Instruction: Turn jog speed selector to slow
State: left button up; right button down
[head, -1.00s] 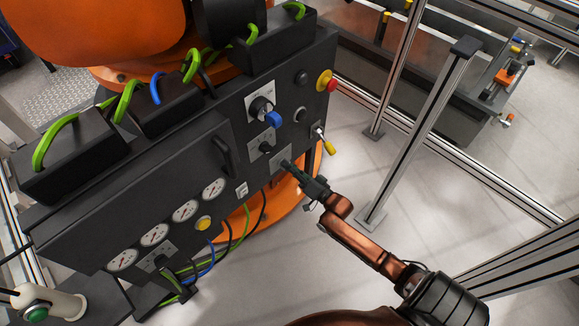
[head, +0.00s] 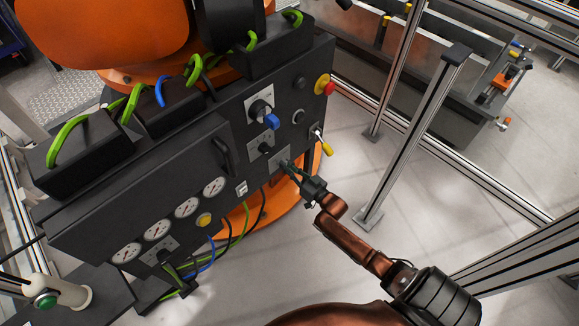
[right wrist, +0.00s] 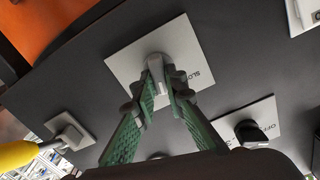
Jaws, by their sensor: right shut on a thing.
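The jog speed selector is a grey knob (right wrist: 155,62) on a pale square plate (right wrist: 122,66) in the right wrist view. Lettering starting "SLO" shows on the plate beside the knob. In the head view the plate (head: 276,155) sits low on the right part of the dark panel, and the knob is mostly hidden by the fingers. My right gripper (head: 287,166) reaches it from the lower right. In the right wrist view its green fingers (right wrist: 160,88) are shut on the knob, one on each side. I cannot tell the knob's exact pointing direction. My left gripper is not in view.
A black selector (right wrist: 250,132) is on a neighbouring plate. A yellow-tipped lever (head: 326,148) juts out close to my right gripper. A blue-handled switch (head: 270,121) and a red emergency button (head: 328,88) are higher up. A metal post (head: 415,135) stands right of my arm.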

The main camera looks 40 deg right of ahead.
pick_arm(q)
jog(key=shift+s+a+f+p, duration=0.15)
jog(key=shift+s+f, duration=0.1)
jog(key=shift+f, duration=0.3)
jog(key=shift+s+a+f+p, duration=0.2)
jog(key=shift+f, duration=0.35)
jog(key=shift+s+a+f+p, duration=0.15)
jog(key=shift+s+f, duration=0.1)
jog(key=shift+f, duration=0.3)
pick_arm(e)
jog(key=shift+a+f+n, duration=0.1)
jog(key=shift+a+n, duration=0.05)
jog(key=shift+n, duration=2.65)
jog(key=shift+a+f+n, duration=0.1)
jog(key=shift+n, duration=2.7)
jog(key=shift+s, duration=0.1)
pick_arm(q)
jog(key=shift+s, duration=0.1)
pick_arm(e)
jog(key=c, duration=2)
grip_release()
jog(key=shift+r, duration=0.1)
jog(key=shift+o, duration=0.2)
jog(key=s, duration=1.2)
jog(key=shift+d, duration=0.45)
